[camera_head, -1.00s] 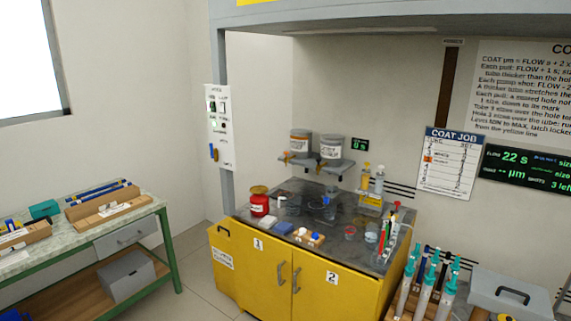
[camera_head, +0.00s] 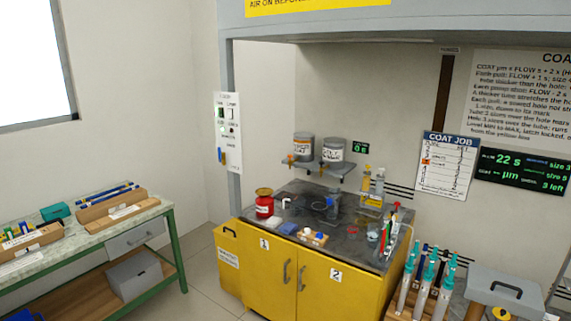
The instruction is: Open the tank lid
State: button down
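A grey box with a closed lid and a black handle (camera_head: 507,291) stands at the lower right; it may be the tank, but I cannot read a label on it. Two grey canisters, a left one (camera_head: 303,147) and a right one (camera_head: 334,151), sit on a small wall shelf over the dark bench top; they carry labels too small to read. I cannot tell for certain which of these is the tank. My gripper is not in view.
A yellow cabinet (camera_head: 270,276) with two doors carries the dark bench top (camera_head: 345,233), with a red can (camera_head: 264,203) and small parts. A rack of teal-topped syringes (camera_head: 428,280) stands right of it. A green-legged table (camera_head: 95,240) is at left. Floor between is clear.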

aim_at(520, 297)
jog(key=z, duration=1.25)
